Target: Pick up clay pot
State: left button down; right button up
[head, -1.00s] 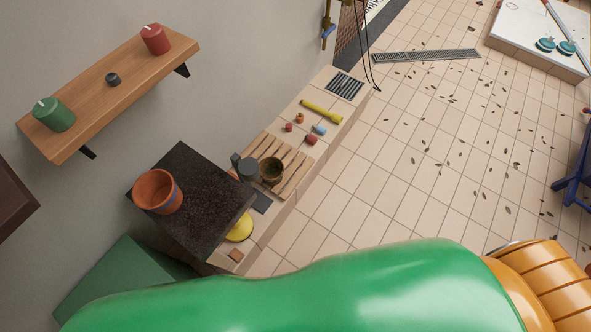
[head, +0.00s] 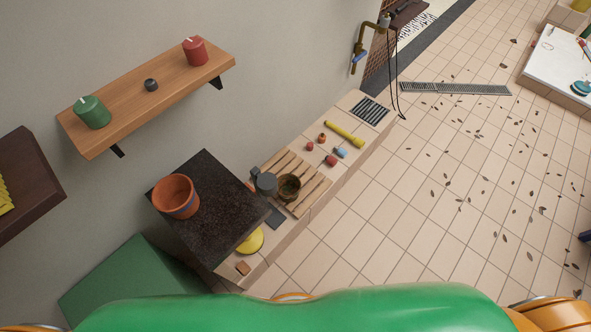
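The clay pot (head: 176,197) is orange-brown terracotta with a bluish band low on its side. It stands on the dark speckled slab (head: 215,215) at the left of the counter, with its open mouth facing up. Nothing touches it from my side. Neither of my grippers shows in the head view.
A wooden shelf (head: 165,90) with a green candle (head: 92,112) and a red candle (head: 195,51) is on the wall above the slab. The tiled floor (head: 400,220) is mostly open.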

aim_at(289, 185)
jog(key=i+l+u, duration=0.25)
jog(key=u, duration=0.2)
jog(key=i+l+u, duration=0.15)
jog(key=l+u, duration=0.25)
jog(key=i+l+u, duration=0.1)
jog(key=l+u, duration=1.25)
jog(key=k+l+u, duration=0.1)
jog(key=l+u, duration=0.3)
